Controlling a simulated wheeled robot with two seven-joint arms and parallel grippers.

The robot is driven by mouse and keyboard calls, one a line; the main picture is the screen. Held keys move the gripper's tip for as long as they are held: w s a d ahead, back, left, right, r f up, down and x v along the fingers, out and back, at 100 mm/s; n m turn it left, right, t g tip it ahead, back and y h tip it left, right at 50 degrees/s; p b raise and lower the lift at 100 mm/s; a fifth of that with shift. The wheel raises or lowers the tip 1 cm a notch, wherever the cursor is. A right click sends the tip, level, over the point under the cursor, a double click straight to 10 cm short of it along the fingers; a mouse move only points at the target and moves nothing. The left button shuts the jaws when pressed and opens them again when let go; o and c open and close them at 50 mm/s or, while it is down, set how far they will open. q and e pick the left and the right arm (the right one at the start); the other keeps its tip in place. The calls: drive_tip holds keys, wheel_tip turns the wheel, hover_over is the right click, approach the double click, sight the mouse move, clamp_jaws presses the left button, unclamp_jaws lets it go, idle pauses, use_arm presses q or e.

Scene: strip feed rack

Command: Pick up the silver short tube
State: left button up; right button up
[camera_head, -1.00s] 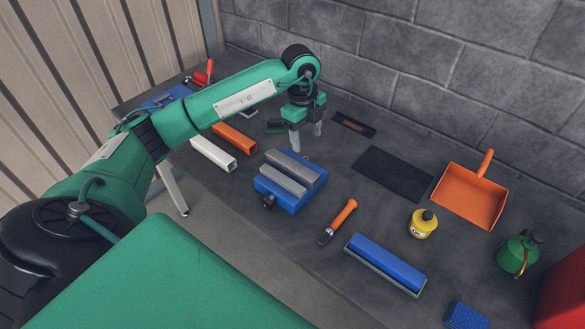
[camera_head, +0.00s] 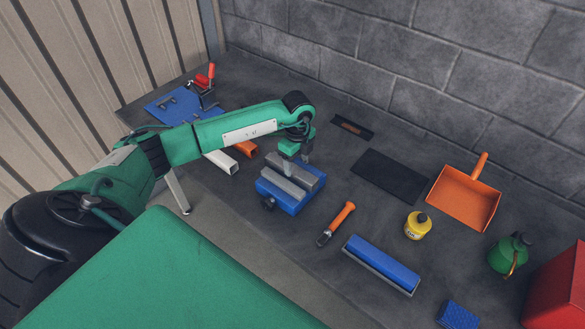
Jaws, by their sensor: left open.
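A pale silver-white square tube (camera_head: 221,162) lies on the bench left of the vise, its open end facing the lower right. My left forearm hides its upper-left part. An orange square tube (camera_head: 245,149) lies beside it, also partly covered by my arm. My left gripper (camera_head: 295,158) is open and points down, just above or behind the far end of the blue vise (camera_head: 290,205) with grey jaws. Its fingers are small and partly hidden, and I see nothing held between them. It is to the right of the pale tube and apart from it. My right gripper is not in view.
A dark mat (camera_head: 390,177) lies flat. A blue plate with a red-handled clamp (camera_head: 206,88) is at the back left.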

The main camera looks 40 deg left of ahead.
use_arm(q)
drive_tip(key=shift+f+p, duration=0.35)
drive_tip(key=shift+f, duration=1.1)
drive_tip(key=shift+c, duration=0.4)
drive_tip(key=shift+w, duration=0.1)
clamp_jaws()
drive_tip(key=shift+r, duration=0.1)
